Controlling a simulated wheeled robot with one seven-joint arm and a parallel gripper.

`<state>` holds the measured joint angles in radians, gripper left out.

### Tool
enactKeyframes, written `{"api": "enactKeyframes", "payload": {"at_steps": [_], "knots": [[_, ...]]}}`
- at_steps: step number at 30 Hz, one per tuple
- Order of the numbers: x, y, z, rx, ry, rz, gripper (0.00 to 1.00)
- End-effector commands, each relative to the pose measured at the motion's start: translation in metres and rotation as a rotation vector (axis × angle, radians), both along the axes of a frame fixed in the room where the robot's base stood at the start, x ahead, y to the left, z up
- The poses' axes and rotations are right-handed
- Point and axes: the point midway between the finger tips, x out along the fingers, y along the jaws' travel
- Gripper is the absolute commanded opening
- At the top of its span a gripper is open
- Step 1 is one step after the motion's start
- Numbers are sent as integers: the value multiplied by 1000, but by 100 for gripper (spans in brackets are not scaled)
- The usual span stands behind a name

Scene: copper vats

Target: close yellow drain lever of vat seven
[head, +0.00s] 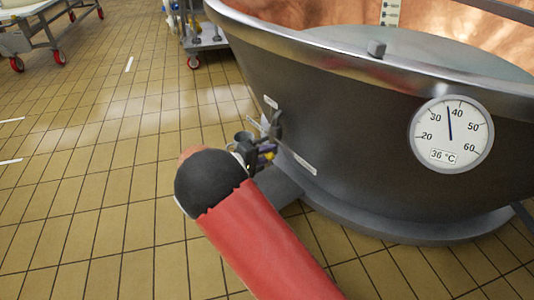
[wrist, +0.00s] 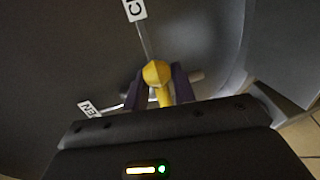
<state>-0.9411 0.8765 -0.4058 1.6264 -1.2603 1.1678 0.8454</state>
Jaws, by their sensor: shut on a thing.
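The yellow drain lever (wrist: 157,74) shows in the wrist view, low on the dark wall of the vat. My gripper (wrist: 159,85) is shut on it, one dark finger on each side of the yellow knob. A white label with letters starting "C" (wrist: 135,9) is above the lever, and one ending in "EN" (wrist: 88,108) is at lower left; both are partly cut off or hidden. In the head view the vat (head: 345,115) stands at right, and my arm hides most of the lever. No vat number is readable.
A round dial (head: 451,135) on the vat wall reads 36 °C. A grey cart (head: 205,40) stands behind the vat, and a wheeled table (head: 45,25) is at far left. The tiled floor (head: 90,180) at left is clear.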

Motion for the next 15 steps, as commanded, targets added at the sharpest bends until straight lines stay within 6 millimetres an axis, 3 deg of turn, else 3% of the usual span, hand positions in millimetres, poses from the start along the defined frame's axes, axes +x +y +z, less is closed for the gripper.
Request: {"api": "enactKeyframes", "payload": {"at_steps": [5, 6, 8, 15], "knots": [[-2, -1, -4, 0, 6, -4, 0], [-2, -1, -4, 0, 7, -5, 27], [-2, -1, -4, 0, 6, -4, 34], [-1, -1, -2, 0, 5, -2, 34]]}}
